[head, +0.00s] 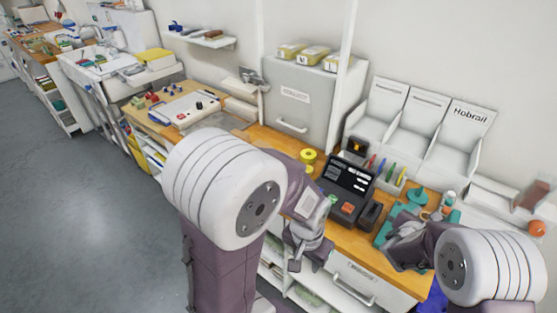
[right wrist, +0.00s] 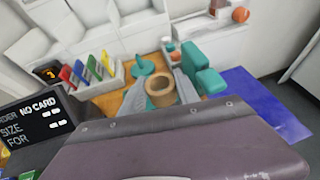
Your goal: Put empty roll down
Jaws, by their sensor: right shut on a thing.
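The empty roll (right wrist: 160,92) is a short brown cardboard tube. In the right wrist view it sits between the grey fingers of my right gripper (right wrist: 161,97), which is shut on it. In the head view my right gripper (head: 396,240) is over the right end of the wooden counter, by the teal items; the roll cannot be made out there. My left gripper (head: 308,250) hangs in front of the counter edge, left of the drawer; whether its fingers are open is unclear.
A teal device (right wrist: 203,72) and a teal disc (right wrist: 143,66) are close to the roll. A black terminal (head: 347,183), a pen holder (head: 388,176) and a yellow tape roll (head: 308,156) stand on the counter (head: 270,140). A blue surface (right wrist: 255,100) lies to the right.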

